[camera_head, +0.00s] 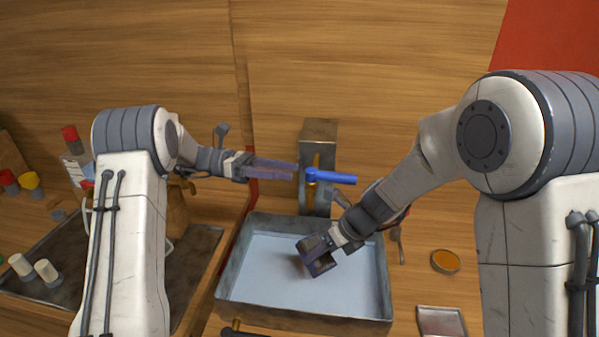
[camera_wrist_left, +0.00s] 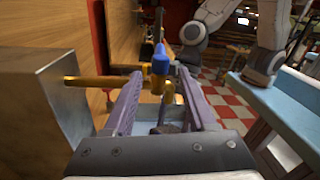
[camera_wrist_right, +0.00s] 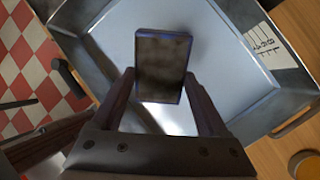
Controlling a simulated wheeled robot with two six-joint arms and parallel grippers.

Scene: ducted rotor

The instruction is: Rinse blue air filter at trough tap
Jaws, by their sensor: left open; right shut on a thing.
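The air filter (camera_wrist_right: 163,62), a block with a blue rim and a dirty dark-brown face, is between the fingers of my right gripper (camera_wrist_right: 160,76), which is shut on it. They are over the trough (camera_head: 262,270); in the head view the filter is hard to tell from the right gripper (camera_head: 317,252). The brass tap (camera_head: 311,180) with a blue lever (camera_head: 335,178) stands out from a metal post behind the trough. My left gripper (camera_head: 270,168) is open and empty, just left of the lever. In the left wrist view the lever (camera_wrist_left: 160,60) shows between its fingertips, apparently untouched.
The metal post (camera_head: 319,140) stands close to the left gripper. A round amber-filled dish (camera_head: 445,261) and a metal tray (camera_head: 441,321) lie right of the trough. A dark tray (camera_head: 195,245) and several capped containers are on the left. The wooden wall is close behind.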

